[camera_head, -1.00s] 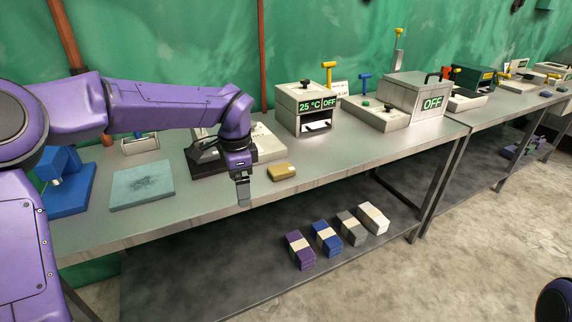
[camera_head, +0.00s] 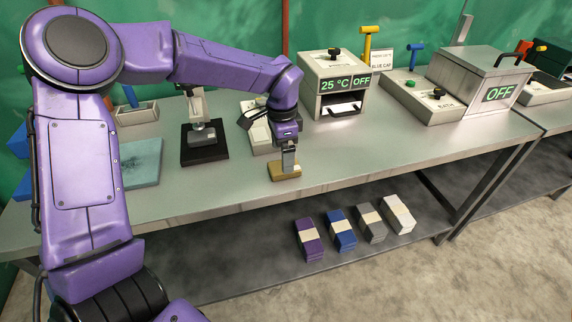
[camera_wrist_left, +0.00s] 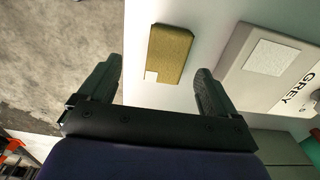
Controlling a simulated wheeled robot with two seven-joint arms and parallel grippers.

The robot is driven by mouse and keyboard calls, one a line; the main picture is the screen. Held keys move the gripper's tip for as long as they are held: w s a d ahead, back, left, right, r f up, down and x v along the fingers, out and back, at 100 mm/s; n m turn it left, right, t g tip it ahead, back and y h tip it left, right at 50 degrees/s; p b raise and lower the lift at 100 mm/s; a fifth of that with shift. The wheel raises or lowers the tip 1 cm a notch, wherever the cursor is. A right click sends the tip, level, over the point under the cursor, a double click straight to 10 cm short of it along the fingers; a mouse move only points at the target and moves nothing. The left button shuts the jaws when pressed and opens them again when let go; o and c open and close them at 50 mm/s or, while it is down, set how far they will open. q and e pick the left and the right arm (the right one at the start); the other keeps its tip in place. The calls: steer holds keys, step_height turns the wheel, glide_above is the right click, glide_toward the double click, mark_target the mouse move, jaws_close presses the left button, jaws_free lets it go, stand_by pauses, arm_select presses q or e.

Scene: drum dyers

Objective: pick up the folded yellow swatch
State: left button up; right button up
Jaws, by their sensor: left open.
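The folded yellow swatch (camera_head: 285,173) lies flat on the grey worktable (camera_head: 215,193) near its front edge. In the left wrist view the swatch (camera_wrist_left: 170,53) shows whole, with a small pale label at one corner. It lies ahead of and between the two fingers, apart from both. My left gripper (camera_head: 289,166) is over the swatch in the head view and hides part of its far side. In the left wrist view the left gripper (camera_wrist_left: 158,90) is open and empty. My right gripper is not in view.
A pale box marked GREY (camera_wrist_left: 270,65) stands close beside the swatch. A dark-based stand (camera_head: 205,151) is left of the gripper, and a teal pad (camera_head: 142,162) lies farther left. The 25 °C unit (camera_head: 335,84) stands behind right. Banded stacks (camera_head: 341,231) lie on the lower shelf.

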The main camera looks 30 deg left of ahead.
arm_select(q)
step_height(320, 180, down, 2)
steer(key=shift+w+a+f+p, duration=0.1)
steer(key=shift+a+p, duration=0.05)
steer(key=shift+p, duration=0.55)
steer(key=f, duration=0.1)
steer(key=w+f, duration=0.1)
steer(key=f, duration=0.1)
steer(key=shift+w+f+p, duration=0.3)
steer(key=shift+f, duration=0.25)
steer(key=shift+s+r, duration=0.2)
steer(key=shift+s, duration=0.2)
steer(key=shift+w+f, duration=0.1)
steer(key=c, duration=1.1)
steer(key=shift+c, duration=0.2)
